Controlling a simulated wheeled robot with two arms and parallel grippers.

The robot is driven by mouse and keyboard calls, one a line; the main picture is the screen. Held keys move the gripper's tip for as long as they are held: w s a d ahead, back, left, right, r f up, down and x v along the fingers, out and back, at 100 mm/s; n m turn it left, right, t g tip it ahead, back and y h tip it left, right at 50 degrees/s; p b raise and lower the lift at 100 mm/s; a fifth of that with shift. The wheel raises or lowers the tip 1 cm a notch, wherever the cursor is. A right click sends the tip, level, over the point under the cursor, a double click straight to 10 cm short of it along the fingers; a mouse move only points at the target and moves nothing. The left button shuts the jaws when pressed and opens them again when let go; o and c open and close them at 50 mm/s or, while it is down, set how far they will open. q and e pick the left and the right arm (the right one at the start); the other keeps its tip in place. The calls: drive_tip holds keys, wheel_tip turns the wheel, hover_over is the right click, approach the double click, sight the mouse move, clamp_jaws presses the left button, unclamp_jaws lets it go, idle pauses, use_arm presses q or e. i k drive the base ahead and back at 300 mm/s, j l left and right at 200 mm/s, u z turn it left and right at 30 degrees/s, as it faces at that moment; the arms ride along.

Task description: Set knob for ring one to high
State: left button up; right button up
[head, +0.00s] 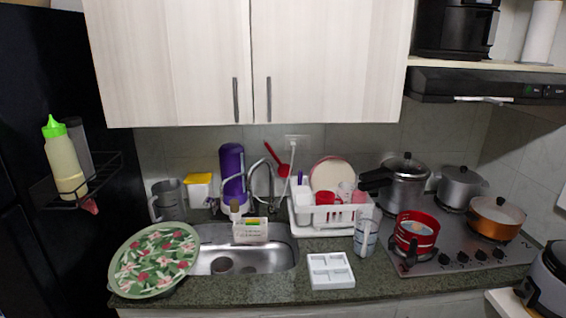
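Several small dark knobs (463,257) sit in a row along the front edge of the steel cooktop (456,238) at the right. They are too small for me to read their settings or to tell which one is for ring one. A red pan (417,231) stands at the cooktop's front left, close to the leftmost knob. An orange pot (495,217) stands behind the right-hand knobs. Neither of my grippers shows in the head view.
A pressure cooker (403,188) and a grey pot (461,185) stand at the cooktop's back. A measuring cup (365,236) and white tray (331,271) are to its left. A dark appliance (549,278) stands on a white surface at the lower right. The range hood (480,86) hangs above.

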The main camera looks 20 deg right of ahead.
sight(443, 259)
drive_tip(key=z, duration=1.6)
